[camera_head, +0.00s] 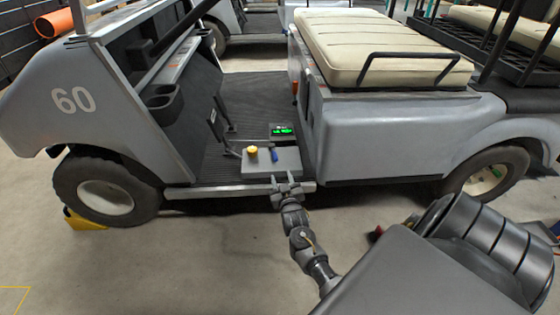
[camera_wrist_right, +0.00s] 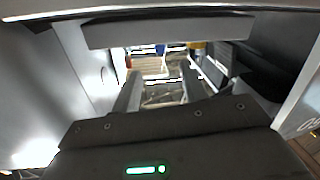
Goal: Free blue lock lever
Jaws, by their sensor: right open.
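A grey control box (camera_head: 285,164) sits on the floor edge of the cart. On its top are a yellow knob (camera_head: 252,151) and a small blue lever (camera_head: 274,155) to the right of it. My right gripper (camera_head: 282,180) is open at the near side of the box, below the blue lever in the head view. In the right wrist view its two fingers (camera_wrist_right: 160,85) are apart with nothing held between them. A small blue patch (camera_wrist_right: 160,48) and a yellow one (camera_wrist_right: 196,46) show beyond the fingertips. My left gripper is out of view.
The grey cart (camera_head: 385,135), marked 60, has a cream seat (camera_head: 375,45) to the right of the box. A yellow wheel chock (camera_head: 84,221) lies by the front wheel. The concrete floor at the front left is clear.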

